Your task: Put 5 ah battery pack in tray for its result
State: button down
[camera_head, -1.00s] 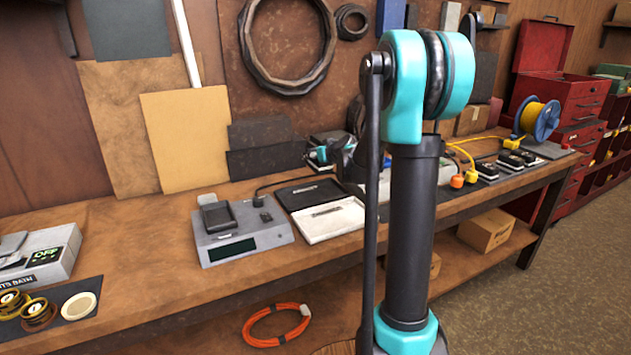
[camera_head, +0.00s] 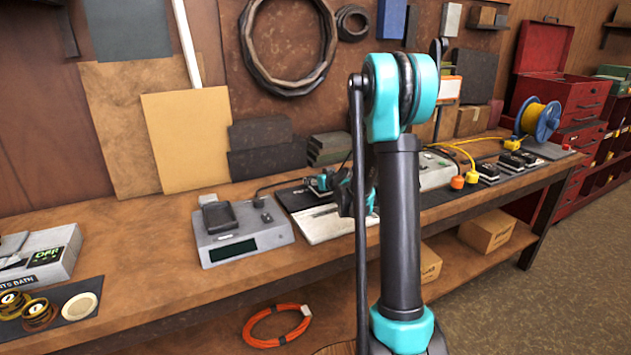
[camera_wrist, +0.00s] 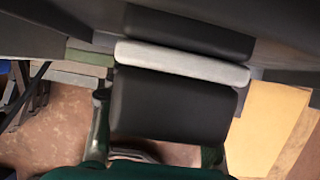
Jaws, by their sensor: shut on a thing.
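My gripper (camera_wrist: 158,130) is shut on a black block with a pale grey band, taken as the battery pack (camera_wrist: 172,105), which fills the middle of the wrist view. In the head view my gripper (camera_head: 326,183) is low over the black and white trays, partly hidden by my arm. The white tray (camera_head: 318,226) lies in front of the black tray (camera_head: 290,197). I cannot tell whether the pack touches either tray. A grey tester (camera_head: 243,240) with a display and a dark cradle (camera_head: 220,216) stands just left of the trays.
A grey bath box (camera_head: 42,262) and brass reels (camera_head: 38,313) sit at the left of the bench. Dark stacked blocks (camera_head: 330,148) stand behind the trays. A grey box with yellow cables (camera_head: 437,172) and several black packs (camera_head: 514,161) lie to the right.

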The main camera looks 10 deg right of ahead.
jog(key=shift+f, duration=0.15)
jog(key=c, duration=0.7)
grip_release()
jog(key=shift+s+r, duration=0.15)
jog(key=shift+r, duration=0.1)
jog(key=v, duration=1.1)
jog(key=shift+s+d+r, duration=0.1)
jog(key=shift+s, duration=0.2)
